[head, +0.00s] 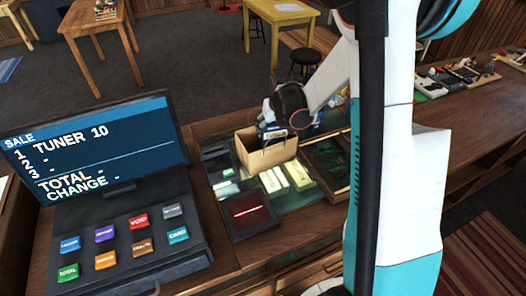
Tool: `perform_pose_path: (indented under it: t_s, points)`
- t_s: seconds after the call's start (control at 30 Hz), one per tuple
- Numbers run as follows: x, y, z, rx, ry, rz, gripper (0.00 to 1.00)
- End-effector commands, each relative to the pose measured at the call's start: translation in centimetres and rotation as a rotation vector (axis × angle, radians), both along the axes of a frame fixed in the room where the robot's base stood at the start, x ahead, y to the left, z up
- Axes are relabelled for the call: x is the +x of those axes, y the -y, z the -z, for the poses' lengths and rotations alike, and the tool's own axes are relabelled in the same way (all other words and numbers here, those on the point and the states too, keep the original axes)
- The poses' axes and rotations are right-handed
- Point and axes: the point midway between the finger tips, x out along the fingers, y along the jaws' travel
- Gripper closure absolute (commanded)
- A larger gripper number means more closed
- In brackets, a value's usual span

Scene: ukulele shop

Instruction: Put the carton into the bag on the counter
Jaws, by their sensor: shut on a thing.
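The open brown bag (268,158) stands on the glass-topped part of the counter (228,238), near the middle of the head view. My gripper (284,121) is over the bag's far side and points down. It is shut on a small dark blue carton with a white label (273,134). The carton is at the bag's opening, behind its near wall. Its lower part is hidden, so I cannot tell how deep it sits or whether it touches the bag. My fingertips are mostly hidden.
A register with a screen (95,148) and coloured keys stands left of the bag. A dark device with a red display (247,212) lies in front of it. Tools and small parts (455,77) lie on the right-hand bench. My arm covers the right-centre.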

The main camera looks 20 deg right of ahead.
Motion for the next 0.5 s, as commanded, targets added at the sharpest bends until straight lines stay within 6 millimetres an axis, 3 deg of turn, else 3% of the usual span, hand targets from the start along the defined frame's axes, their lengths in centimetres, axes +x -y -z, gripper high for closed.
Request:
perform_pose_path:
  t_s: [0.3,0.33,0.4,0.5]
  points:
    - [0.01,0.00,-0.03,0.000,0.000,0.000,0.57]
    - [0.01,0.00,-0.03,0.000,0.000,0.000,0.25]
    - [0.01,0.00,-0.03,0.000,0.000,0.000,0.09]
    - [0.01,0.00,-0.03,0.000,0.000,0.000,0.06]
